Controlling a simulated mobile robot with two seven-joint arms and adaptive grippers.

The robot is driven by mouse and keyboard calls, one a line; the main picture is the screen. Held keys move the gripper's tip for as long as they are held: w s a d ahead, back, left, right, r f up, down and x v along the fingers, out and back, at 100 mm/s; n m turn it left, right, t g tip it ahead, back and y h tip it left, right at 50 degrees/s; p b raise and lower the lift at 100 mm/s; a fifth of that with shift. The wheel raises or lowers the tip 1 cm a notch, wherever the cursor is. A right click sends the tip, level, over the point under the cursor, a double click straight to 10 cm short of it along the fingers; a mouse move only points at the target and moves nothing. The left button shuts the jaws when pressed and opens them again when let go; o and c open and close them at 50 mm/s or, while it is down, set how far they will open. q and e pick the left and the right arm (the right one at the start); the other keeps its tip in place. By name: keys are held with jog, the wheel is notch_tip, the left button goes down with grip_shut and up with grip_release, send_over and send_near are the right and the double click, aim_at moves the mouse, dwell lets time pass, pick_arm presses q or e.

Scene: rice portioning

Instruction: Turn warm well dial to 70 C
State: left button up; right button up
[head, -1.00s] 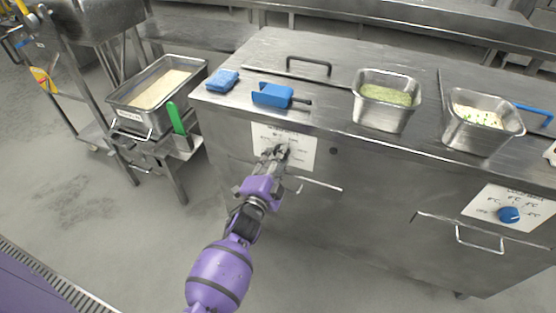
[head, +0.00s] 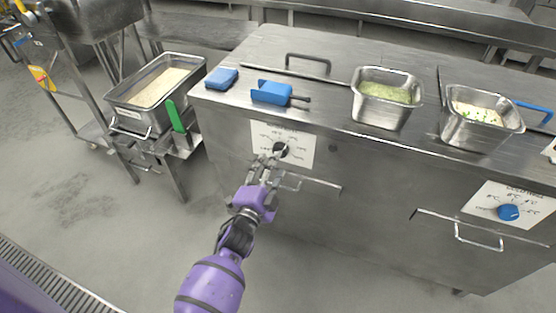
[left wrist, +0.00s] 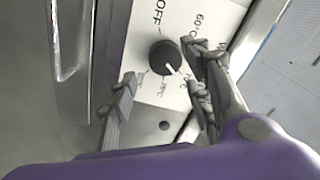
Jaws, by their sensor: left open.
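The warm well dial (head: 280,149) is a dark round knob with a white pointer line, on a white label plate (head: 300,148) on the cabinet front. In the left wrist view the dial (left wrist: 165,57) shows close up, with OFF and 60°C readable beside it; its pointer is directed away from OFF toward a partly covered mark. My left gripper (head: 265,165) is open and empty, just in front of and below the dial. In the left wrist view its fingers (left wrist: 165,95) stand apart, one partly covering the label's markings. My right gripper is out of view.
A cabinet handle (head: 312,183) is just below the label. On the counter are a blue sponge (head: 222,79), a blue scoop (head: 272,93) and metal pans of green (head: 385,116) and white food (head: 470,134). A second, blue dial (head: 508,212) is at the right.

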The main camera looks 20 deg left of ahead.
aim_at(278, 146)
pick_arm(q)
jog(key=s, duration=0.8)
jog(key=shift+o, duration=0.4)
jog(key=shift+w, duration=0.1)
jog(key=w+m+b, duration=0.1)
jog(key=w+b, duration=0.4)
jog(key=w, duration=0.7)
jog(key=shift+w+b, duration=0.35)
jog(key=shift+b, duration=0.05)
